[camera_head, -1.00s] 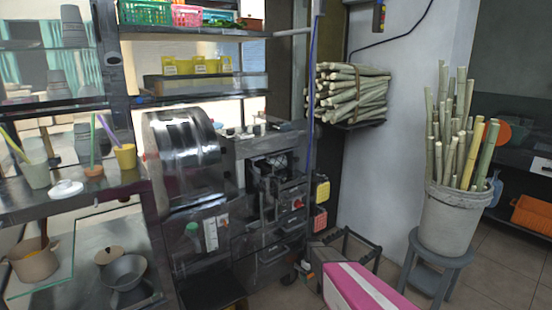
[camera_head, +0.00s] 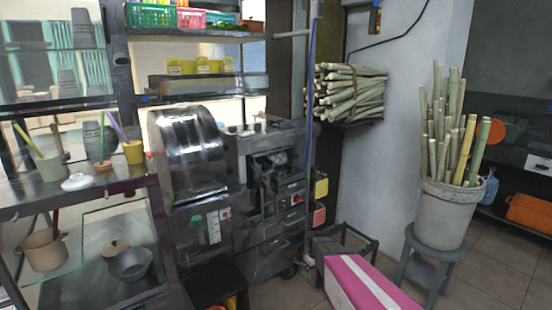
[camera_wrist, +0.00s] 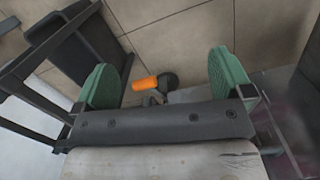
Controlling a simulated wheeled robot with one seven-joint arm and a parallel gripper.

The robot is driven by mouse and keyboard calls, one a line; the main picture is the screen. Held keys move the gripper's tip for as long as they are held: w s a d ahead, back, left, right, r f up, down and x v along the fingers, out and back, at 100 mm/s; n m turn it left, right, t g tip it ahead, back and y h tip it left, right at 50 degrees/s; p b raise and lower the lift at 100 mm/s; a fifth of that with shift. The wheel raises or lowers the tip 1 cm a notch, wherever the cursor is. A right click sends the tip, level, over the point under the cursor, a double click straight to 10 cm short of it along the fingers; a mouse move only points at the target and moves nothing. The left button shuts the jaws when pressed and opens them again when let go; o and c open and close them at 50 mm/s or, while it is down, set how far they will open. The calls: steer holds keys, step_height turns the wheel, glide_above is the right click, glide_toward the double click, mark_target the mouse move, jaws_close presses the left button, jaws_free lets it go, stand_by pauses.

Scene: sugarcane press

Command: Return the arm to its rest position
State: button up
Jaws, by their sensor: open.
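My gripper (camera_wrist: 166,78) shows in the wrist view with its two green finger pads wide apart. Nothing is held between them. It faces a tiled floor, where a small orange object (camera_wrist: 144,85) with a dark part beside it shows between the pads. In the head view neither my arm nor my gripper is visible. The sugarcane press (camera_head: 270,180) stands in the middle of that view, with a shiny metal drum at its left.
A grey bucket of cane stalks (camera_head: 445,215) stands on a stool at right. A pink box (camera_head: 362,285) is low in front. Cane bundles (camera_head: 350,95) lie on a wall shelf. A cup shelf (camera_head: 100,190) is at left. A dark frame (camera_wrist: 70,50) is close left of my gripper.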

steer(key=s+r+m, duration=0.4)
steer(key=s+r, duration=1.2)
steer(key=shift+s+d+r+m+t+y, duration=0.2)
steer(key=shift+d+r+m+t+y, duration=0.1)
steer(key=shift+m+t, duration=0.1)
